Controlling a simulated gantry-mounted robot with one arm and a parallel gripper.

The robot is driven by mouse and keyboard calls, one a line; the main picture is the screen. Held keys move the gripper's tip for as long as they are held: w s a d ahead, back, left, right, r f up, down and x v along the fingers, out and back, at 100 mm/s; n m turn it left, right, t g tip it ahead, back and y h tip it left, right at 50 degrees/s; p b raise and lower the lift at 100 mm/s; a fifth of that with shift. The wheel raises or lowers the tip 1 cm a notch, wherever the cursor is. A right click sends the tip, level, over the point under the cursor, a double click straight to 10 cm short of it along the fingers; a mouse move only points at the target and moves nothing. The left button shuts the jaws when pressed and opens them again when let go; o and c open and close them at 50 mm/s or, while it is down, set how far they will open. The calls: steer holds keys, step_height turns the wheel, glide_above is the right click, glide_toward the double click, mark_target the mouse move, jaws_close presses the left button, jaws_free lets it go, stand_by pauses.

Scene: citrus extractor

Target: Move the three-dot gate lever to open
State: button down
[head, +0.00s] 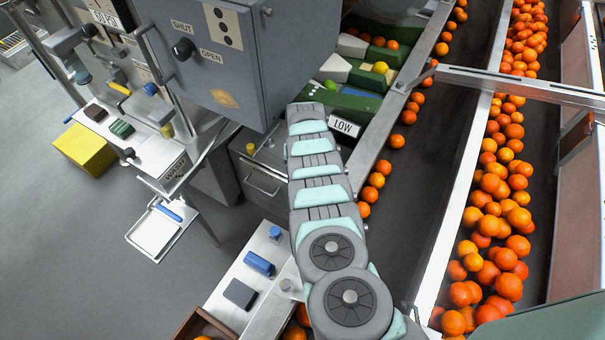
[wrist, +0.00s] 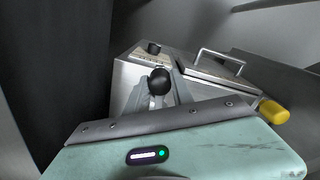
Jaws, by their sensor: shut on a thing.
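In the head view, a grey cabinet (head: 262,60) carries a three-dot plate (head: 223,25). A black lever knob (head: 184,49) is on its face, between the labels SHUT and OPEN and just below SHUT. My arm reaches up to the cabinet's lower right edge, and its end is hidden there. In the wrist view, my gripper (wrist: 160,95) is shut around a lever with a black ball knob (wrist: 159,82), which shows between the grey fingers. I cannot tell from the views whether this is the three-dot lever.
In the head view, conveyors with oranges (head: 505,190) run at right. A side bench (head: 255,285) is at the bottom; open floor lies left.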

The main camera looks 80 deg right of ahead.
steer(key=shift+f, duration=0.15)
steer(key=c, duration=1.1)
jaws_free()
